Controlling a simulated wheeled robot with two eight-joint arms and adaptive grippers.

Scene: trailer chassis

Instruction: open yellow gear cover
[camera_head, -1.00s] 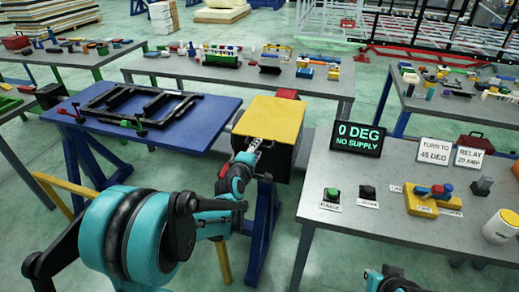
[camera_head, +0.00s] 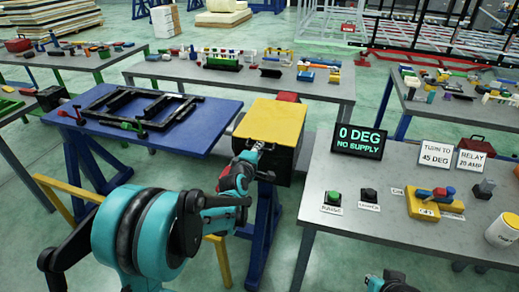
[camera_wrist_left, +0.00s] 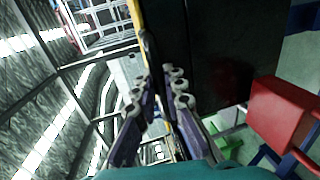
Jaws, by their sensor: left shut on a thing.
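The yellow gear cover (camera_head: 270,122) lies as a flat lid on top of a black box, between the blue table and the grey console table. It looks closed in the head view. My left gripper (camera_head: 261,147) is at the front edge of the cover, shut on it. In the left wrist view the fingers (camera_wrist_left: 163,92) are close to a thin yellow edge (camera_wrist_left: 137,14) beside the dark box side (camera_wrist_left: 215,45); the exact contact is hard to see. A part of my right arm's end (camera_head: 390,283) shows at the bottom edge, its jaws unclear.
A display (camera_head: 360,141) reading "0 DEG NO SUPPLY" stands on the console table (camera_head: 320,235), with green (camera_head: 333,195) and black (camera_head: 369,194) buttons and a yellow switch block (camera_head: 424,208). A black frame (camera_head: 136,112) lies on the blue table. A red block (camera_head: 288,97) sits behind the cover.

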